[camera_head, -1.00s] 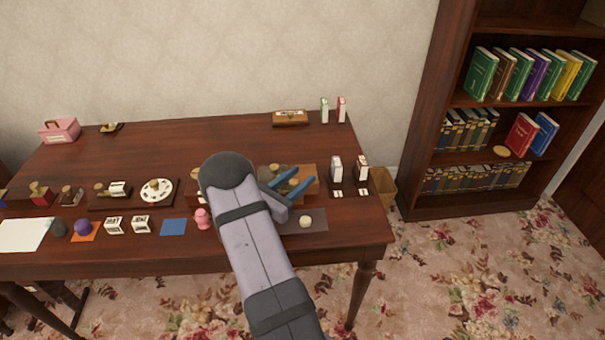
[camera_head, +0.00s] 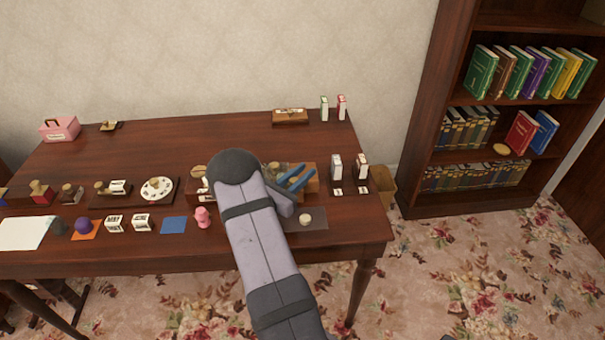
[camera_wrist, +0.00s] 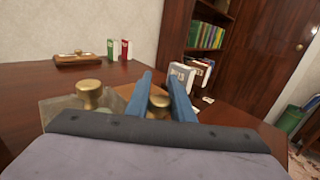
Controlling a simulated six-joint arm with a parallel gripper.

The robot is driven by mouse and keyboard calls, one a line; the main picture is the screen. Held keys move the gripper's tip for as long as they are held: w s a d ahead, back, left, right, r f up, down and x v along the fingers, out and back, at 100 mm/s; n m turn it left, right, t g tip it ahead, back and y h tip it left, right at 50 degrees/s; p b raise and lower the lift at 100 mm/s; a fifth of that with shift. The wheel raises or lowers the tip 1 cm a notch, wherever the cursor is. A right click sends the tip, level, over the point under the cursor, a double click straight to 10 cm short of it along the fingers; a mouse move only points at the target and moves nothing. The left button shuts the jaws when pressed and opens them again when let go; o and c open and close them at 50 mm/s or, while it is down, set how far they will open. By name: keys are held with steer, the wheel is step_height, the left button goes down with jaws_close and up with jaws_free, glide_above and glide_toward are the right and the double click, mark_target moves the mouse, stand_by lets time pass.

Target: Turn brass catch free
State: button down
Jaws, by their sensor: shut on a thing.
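A wooden box (camera_head: 311,187) stands on the table's right half, mostly hidden behind my arm. In the wrist view, a round brass knob (camera_wrist: 159,102) sits between the two blue fingers of my gripper (camera_wrist: 160,88). It appears to be the brass catch, and the fingers are shut on it. A second brass knob (camera_wrist: 90,93) stands apart to the left. In the head view, my gripper (camera_head: 300,176) is over the box; its grasp there is too small to make out.
A dark mat with a pale round piece (camera_head: 305,219) lies in front of the box. Two upright white-faced blocks (camera_head: 336,167) stand to its right. A small wooden case (camera_head: 290,117) and green and red books (camera_head: 341,107) stand at the back. The table's back middle is clear.

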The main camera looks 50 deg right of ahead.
steer(key=n+t, duration=0.2)
steer(key=t, duration=0.1)
steer(key=w+n+t+y+b, duration=0.1)
steer(key=t, duration=0.1)
steer(key=shift+a+n+t, duration=0.1)
steer(key=shift+n+t, duration=0.3)
steer(key=shift+w+a+n+t+y+b, duration=0.1)
steer(key=shift+w+n+t+y+b, duration=0.1)
steer(key=shift+n+t+y, duration=0.3)
steer(key=shift+w+a+n+t+y+b, duration=0.1)
steer(key=shift+w+n+t+y+b, duration=0.1)
steer(key=shift+n+t, duration=0.5)
steer(key=c, duration=1.5)
jaws_free()
steer(key=shift+c, duration=0.2)
steer(key=shift+a, duration=0.1)
steer(key=shift+b+v, duration=0.7)
steer(key=shift+v, duration=2.85)
